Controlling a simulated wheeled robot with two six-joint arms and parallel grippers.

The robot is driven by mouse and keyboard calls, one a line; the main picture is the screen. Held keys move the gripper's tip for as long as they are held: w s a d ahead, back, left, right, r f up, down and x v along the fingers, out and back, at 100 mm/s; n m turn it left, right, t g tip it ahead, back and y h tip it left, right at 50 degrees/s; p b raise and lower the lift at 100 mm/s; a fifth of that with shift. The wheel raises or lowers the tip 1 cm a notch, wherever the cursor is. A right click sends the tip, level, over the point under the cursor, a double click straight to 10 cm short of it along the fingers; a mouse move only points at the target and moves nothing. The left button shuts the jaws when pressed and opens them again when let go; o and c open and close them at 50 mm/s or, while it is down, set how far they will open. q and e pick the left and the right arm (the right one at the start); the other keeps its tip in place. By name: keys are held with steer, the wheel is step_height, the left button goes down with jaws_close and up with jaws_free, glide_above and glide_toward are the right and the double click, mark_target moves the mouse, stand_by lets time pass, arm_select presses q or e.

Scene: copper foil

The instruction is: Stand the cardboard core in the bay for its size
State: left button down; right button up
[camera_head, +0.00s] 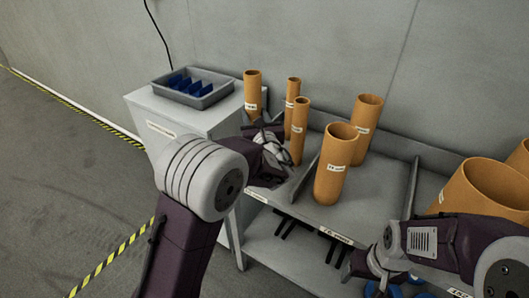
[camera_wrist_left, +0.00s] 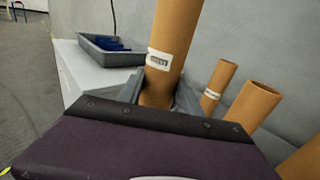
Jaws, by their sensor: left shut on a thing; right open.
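My left gripper (camera_head: 262,130) is shut on an orange-brown cardboard core (camera_head: 252,90) with a white label. In the left wrist view this core (camera_wrist_left: 178,35) stands nearly upright between the grey fingers (camera_wrist_left: 168,100). Its lower end is hidden, so I cannot tell whether it touches anything. The bays are parts of a grey shelf (camera_head: 290,212) with upright dividers (camera_head: 306,165). Two thin cores (camera_head: 301,125) stand in the left bay, and two wider cores (camera_head: 336,170) in the middle bay. My right gripper (camera_head: 374,270) is open at the lower right, in front of the shelf.
A white cabinet (camera_head: 165,125) stands left of the shelf, with a grey tray (camera_head: 205,98) of blue pieces on top. Very wide cores (camera_head: 480,190) stand in the right bay, beyond another divider (camera_head: 413,185). A wall is behind. Open floor lies left, with striped yellow-black tape.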

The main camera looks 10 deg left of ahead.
arm_select(q)
steer(key=shift+d+r, duration=0.15)
steer(key=shift+d, duration=0.05)
step_height(320, 180, down, 10)
steer(key=b, duration=0.2)
steer(key=shift+s+d, duration=0.1)
steer(key=shift+s, duration=0.1)
steer(key=c, duration=0.8)
jaws_free()
